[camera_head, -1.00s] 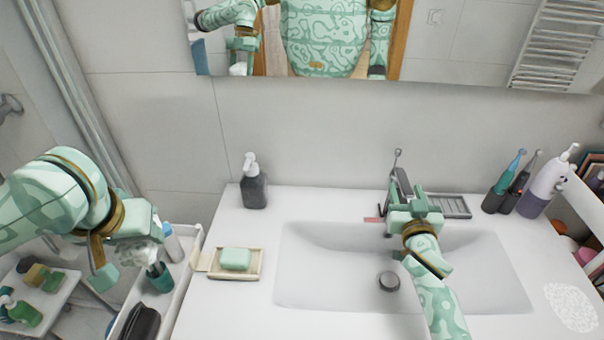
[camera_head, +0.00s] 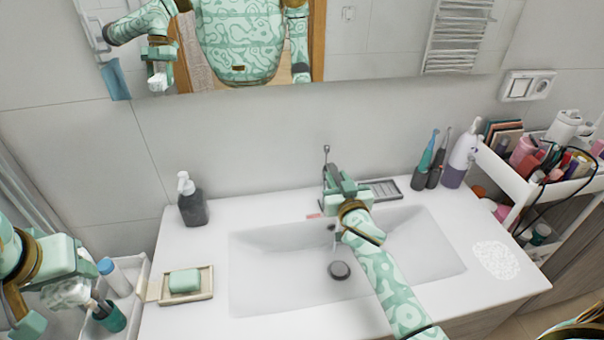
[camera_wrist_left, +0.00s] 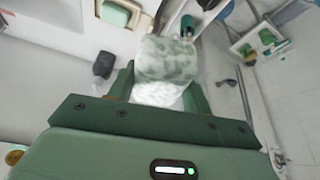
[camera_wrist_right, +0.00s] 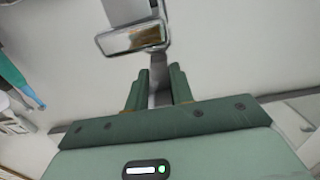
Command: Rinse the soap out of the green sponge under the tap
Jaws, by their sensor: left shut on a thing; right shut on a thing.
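The green sponge (camera_wrist_left: 168,60), pale and covered in white foam, is held between the fingers of my left gripper (camera_wrist_left: 160,95). In the head view the foamy sponge (camera_head: 68,292) is at the lower left, beside the basin counter and well away from the tap. My right gripper (camera_head: 345,190) is at the tap behind the basin, shut on a grey metal part of the tap (camera_wrist_right: 159,85). The gripper hides most of the tap in the head view. I see no clear water stream.
A soap dish (camera_head: 206,291) with a green soap bar and a dark pump bottle (camera_head: 192,203) stand left of the basin. A cup with brushes (camera_head: 110,317) is in the white cart at left. Electric toothbrushes (camera_head: 428,165) and a crowded trolley (camera_head: 525,190) are at right.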

